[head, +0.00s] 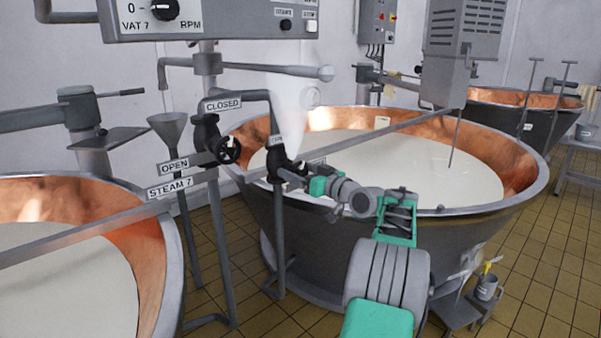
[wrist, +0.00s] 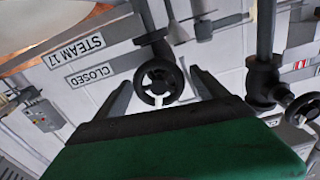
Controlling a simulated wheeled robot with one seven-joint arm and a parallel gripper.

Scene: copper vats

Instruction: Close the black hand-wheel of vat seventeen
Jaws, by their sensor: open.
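The black hand-wheel (wrist: 160,83) of vat seventeen sits in the middle of the wrist view, beside a STEAM 17 label (wrist: 77,51) and a CLOSED label (wrist: 99,73). My gripper (wrist: 161,78) is open, with one finger on each side of the wheel as seen there. I cannot tell whether either finger touches it. In the head view my gripper (head: 290,174) is at the dark valve on the middle post (head: 278,225), in front of the large copper vat (head: 350,245). It mostly hides the wheel there.
Another black hand-wheel (head: 228,149) stands to the left, with OPEN and STEAM 7 labels (head: 170,188). A white steam plume (head: 288,105) rises above the middle valve. A grey bar (head: 100,226) crosses in front of the left vat. Tiled floor shows between the vats.

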